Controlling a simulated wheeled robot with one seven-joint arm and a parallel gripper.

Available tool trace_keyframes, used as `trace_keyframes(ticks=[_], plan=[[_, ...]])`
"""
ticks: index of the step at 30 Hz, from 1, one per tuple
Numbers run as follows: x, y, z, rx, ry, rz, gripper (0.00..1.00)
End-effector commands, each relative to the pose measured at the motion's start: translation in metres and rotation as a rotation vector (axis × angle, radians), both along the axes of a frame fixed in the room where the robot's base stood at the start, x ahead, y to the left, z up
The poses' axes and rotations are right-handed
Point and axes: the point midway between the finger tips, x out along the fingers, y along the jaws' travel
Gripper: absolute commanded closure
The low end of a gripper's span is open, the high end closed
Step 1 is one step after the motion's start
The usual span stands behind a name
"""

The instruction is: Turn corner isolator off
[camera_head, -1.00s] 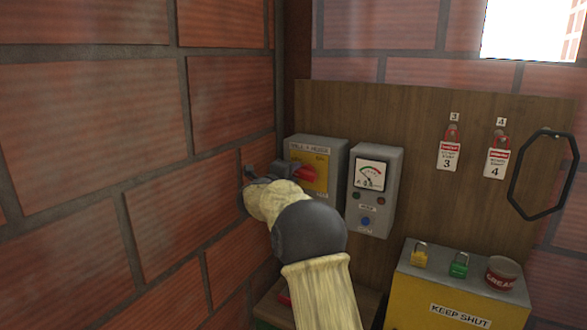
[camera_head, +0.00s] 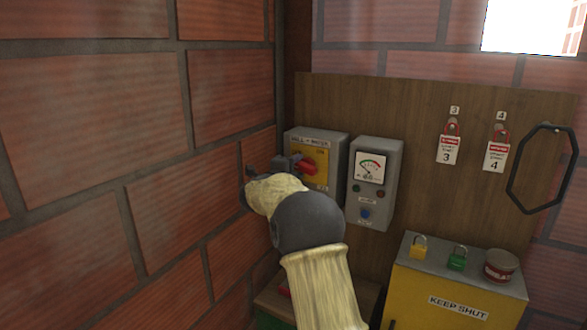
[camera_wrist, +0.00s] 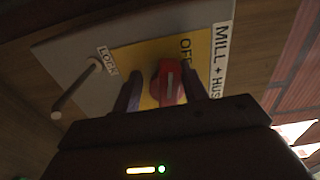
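The corner isolator (camera_head: 319,144) is a grey box with a yellow plate and a red rotary knob (camera_head: 306,169), mounted on the wooden board by the brick corner. My gripper (camera_head: 296,164) is at the knob, coming from the left and front, and partly hides it. In the wrist view, the red knob (camera_wrist: 166,86) stands between the two fingers of my gripper (camera_wrist: 161,84). The fingers are apart, with a small gap showing on the left side; contact on the right is unclear. An "OF..." marking shows on the yellow plate (camera_wrist: 150,57), partly covered.
A grey meter box (camera_head: 386,157) sits close to the right of the isolator. Tags (camera_head: 450,150) and a black hexagonal ring (camera_head: 513,176) hang further right. A yellow "KEEP SHUT" box (camera_head: 410,291) carries padlocks and a tin. The brick wall (camera_head: 90,140) is close on the left.

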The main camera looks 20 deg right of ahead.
Motion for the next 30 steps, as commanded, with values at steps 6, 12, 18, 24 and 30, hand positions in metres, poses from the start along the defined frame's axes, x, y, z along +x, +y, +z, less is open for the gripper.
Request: trace_keyframes(ticks=[6, 12, 18, 24, 30], plan=[[0.0, 0.0, 0.002, 0.0, -0.004, 0.0, 0.58], [-0.003, 0.008, 0.002, 0.001, -0.006, 0.006, 0.58], [-0.021, 0.03, 0.001, 0.0, -0.006, 0.007, 0.58], [-0.046, 0.062, 0.0, -0.001, -0.007, 0.006, 0.58], [-0.072, 0.093, 0.0, 0.0, -0.006, 0.003, 0.58]])
